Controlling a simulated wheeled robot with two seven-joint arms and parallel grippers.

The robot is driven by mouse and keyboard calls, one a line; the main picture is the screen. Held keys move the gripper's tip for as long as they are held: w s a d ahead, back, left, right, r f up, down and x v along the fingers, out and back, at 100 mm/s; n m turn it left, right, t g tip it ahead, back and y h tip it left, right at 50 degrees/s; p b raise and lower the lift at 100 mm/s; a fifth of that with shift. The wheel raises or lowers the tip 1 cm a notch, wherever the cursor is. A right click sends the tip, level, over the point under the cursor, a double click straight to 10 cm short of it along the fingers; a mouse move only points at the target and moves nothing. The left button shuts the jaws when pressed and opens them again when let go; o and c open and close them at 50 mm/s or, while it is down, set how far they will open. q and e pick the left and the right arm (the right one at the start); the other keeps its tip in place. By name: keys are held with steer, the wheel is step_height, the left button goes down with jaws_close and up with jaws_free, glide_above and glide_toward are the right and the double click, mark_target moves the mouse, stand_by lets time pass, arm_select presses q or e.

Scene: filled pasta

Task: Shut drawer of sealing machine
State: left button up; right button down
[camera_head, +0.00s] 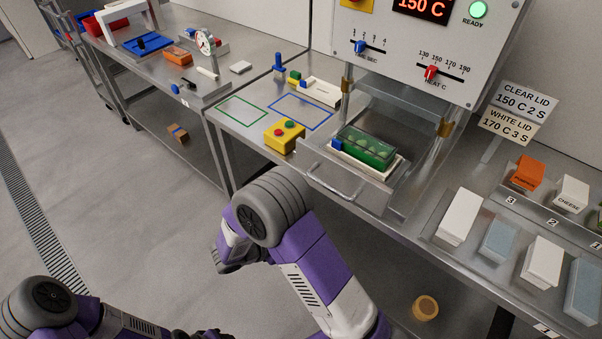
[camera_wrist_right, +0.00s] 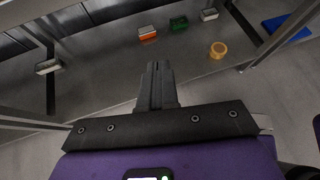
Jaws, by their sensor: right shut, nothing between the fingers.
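The sealing machine (camera_head: 430,40) stands at the back, its panel reading 150 C with a green READY light. Its metal drawer (camera_head: 392,189) is pulled out toward me, with a bar handle (camera_head: 336,187) at the front. A green tray of filled pasta (camera_head: 368,148) sits in a white holder in the drawer. My right arm is bent in front of the bench, its elbow below and left of the handle. My right gripper (camera_wrist_right: 156,87) is shut and empty in the wrist view, apart from the drawer. My left gripper is out of view; only its arm shows at lower left.
A yellow button box (camera_head: 284,137) stands left of the drawer. White boxes (camera_head: 459,216) and pale blue boxes (camera_head: 498,238) stand at the right. A round orange-yellow thing (camera_head: 425,307) lies below the bench; it also shows in the wrist view (camera_wrist_right: 218,50). The floor at left is clear.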

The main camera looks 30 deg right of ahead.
steer(key=w+a+r+n+t+h, duration=0.1)
steer(key=w+a+r+t+h, duration=0.15)
steer(key=r, duration=0.35)
steer(key=w+a+r+n+t+h, duration=0.1)
steer(key=w+r+t+h, duration=0.2)
steer(key=r, duration=0.4)
steer(key=b, duration=0.4)
glide_toward(308, 161)
steer(key=shift+y, duration=0.45)
steer(key=x, duration=0.6)
steer(key=shift+d+r, duration=0.3)
steer(key=shift+d, duration=0.15)
steer(key=shift+w+d, duration=0.1)
